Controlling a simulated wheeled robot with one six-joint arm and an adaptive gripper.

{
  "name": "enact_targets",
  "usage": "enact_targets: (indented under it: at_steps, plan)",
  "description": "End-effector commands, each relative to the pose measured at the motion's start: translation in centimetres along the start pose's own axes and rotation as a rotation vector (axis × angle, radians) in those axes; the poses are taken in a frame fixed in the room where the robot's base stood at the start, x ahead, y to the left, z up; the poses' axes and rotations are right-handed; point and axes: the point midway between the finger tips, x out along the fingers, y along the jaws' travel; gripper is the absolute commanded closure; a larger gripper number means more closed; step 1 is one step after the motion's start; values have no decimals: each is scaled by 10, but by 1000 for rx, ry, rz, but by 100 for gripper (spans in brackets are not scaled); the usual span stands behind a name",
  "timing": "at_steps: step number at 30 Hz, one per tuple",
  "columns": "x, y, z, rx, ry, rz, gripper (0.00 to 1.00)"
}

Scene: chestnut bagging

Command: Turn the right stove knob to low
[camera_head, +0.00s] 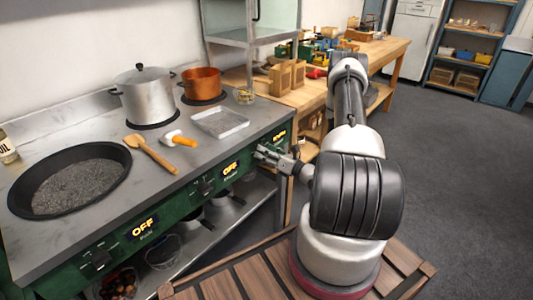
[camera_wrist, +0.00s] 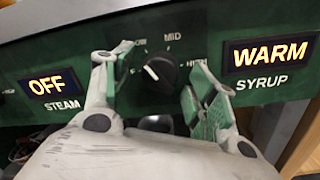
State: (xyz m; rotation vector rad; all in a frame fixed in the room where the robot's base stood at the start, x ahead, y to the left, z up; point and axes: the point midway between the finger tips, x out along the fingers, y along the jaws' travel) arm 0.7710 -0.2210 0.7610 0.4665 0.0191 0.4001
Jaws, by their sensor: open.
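The right stove knob (camera_wrist: 160,73) is black and round, on the green front panel, with MID and HIGH labels above it and another label partly hidden by a finger at its upper left. Its white mark is on its left side, pointing toward the upper left. The display to its right (camera_wrist: 270,53) reads WARM, over the word SYRUP. My gripper (camera_wrist: 150,72) is open, one finger on each side of the knob; I cannot tell whether either touches. In the head view my gripper (camera_head: 268,155) is at the stove's right front, and the right knob is hidden.
Two displays reading OFF (camera_head: 142,227) (camera_head: 230,169) are further left on the panel. The stove top (camera_head: 110,205) holds a dark pan of grey grains, a steel pot, a copper pot, a tray and utensils. A wooden workbench (camera_head: 385,48) stands behind. Floor is free at right.

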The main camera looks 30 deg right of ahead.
Motion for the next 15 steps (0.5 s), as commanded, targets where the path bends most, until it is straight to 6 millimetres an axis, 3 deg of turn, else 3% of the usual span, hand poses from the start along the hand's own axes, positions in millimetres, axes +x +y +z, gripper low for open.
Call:
enact_targets:
  at_steps: [5, 15]
  plan:
    - [-18, -1, 0, 2, -1, -4, 42]
    - [-92, -2, 0, 1, -2, -5, 42]
